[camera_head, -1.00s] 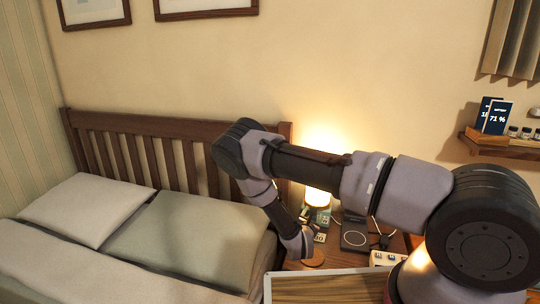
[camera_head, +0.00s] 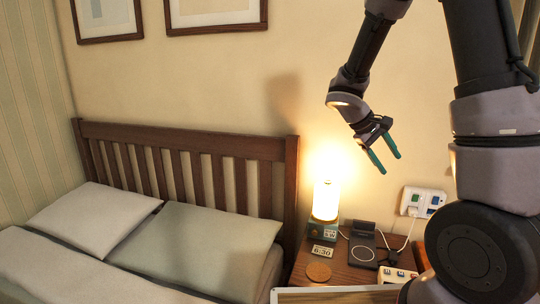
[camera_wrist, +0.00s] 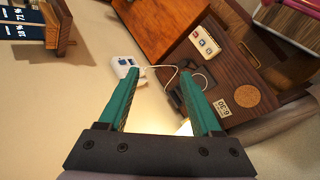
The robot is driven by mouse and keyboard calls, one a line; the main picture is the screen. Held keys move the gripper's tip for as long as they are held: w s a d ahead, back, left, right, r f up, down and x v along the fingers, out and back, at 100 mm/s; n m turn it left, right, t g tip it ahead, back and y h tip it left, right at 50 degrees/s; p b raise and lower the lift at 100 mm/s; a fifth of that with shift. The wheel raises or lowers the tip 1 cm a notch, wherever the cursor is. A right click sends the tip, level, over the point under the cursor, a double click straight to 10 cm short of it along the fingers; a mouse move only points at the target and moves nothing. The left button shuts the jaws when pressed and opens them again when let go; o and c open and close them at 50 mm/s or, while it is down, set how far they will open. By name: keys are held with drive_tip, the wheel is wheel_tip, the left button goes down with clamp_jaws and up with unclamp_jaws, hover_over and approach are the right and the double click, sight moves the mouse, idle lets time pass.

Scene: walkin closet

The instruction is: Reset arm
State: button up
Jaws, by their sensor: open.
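My gripper (camera_head: 384,160) hangs in the air above the nightstand (camera_head: 340,272), in front of the wall and to the right of the lit lamp (camera_head: 326,198). Its two green fingers are spread apart with nothing between them. In the wrist view my gripper (camera_wrist: 168,75) is also open and empty. My arm is folded upward at the right of the head view.
A bed with pillows (camera_head: 195,248) stands at the left.

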drive_tip(key=s+a+r+m+t+y, duration=0.3)
drive_tip(key=s+a+r+m+y, duration=0.1)
drive_tip(key=s+r, duration=0.4)
drive_tip(key=s+a+r+m+t+y, duration=0.3)
drive_tip(key=s+a+r+m+y, duration=0.1)
drive_tip(key=s+r, duration=0.4)
wheel_tip(320, 180, up, 3)
drive_tip(key=shift+a+f+t+y, duration=0.2)
drive_tip(key=shift+t+y, duration=0.1)
drive_tip(key=shift+y, duration=0.6)
